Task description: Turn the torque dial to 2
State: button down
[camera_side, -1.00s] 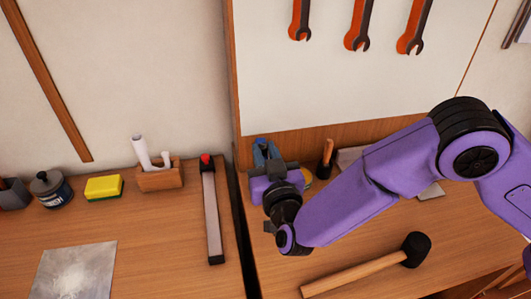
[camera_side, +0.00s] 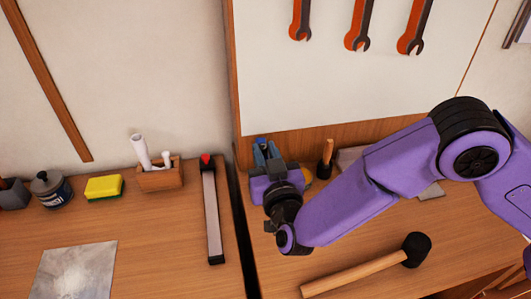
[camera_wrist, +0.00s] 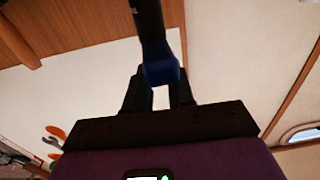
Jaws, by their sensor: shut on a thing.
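My gripper (camera_side: 263,156) is at the back left of the right-hand bench, pointing toward the wall. In the wrist view its two dark fingers (camera_wrist: 160,90) are shut on the blue end (camera_wrist: 160,68) of a dark tool, whose black shaft (camera_wrist: 149,20) runs up out of the picture. In the side view only a small blue tip (camera_side: 260,141) shows at the fingers. I cannot make out a torque dial's scale or its setting in either view.
A mallet (camera_side: 345,275) lies in front of my gripper. An upright wooden handle (camera_side: 326,158) stands to its right. A long bar with a red end (camera_side: 211,215) lies on the left bench, across a dark gap. Wrenches (camera_side: 358,25) hang on the board above.

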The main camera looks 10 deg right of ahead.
jog(key=c, duration=1)
grip_release()
jog(key=shift+o, duration=0.2)
jog(key=s, duration=1.7)
jog(key=shift+s+d, duration=0.2)
jog(key=shift+d, duration=0.05)
jog(key=shift+c, duration=0.3)
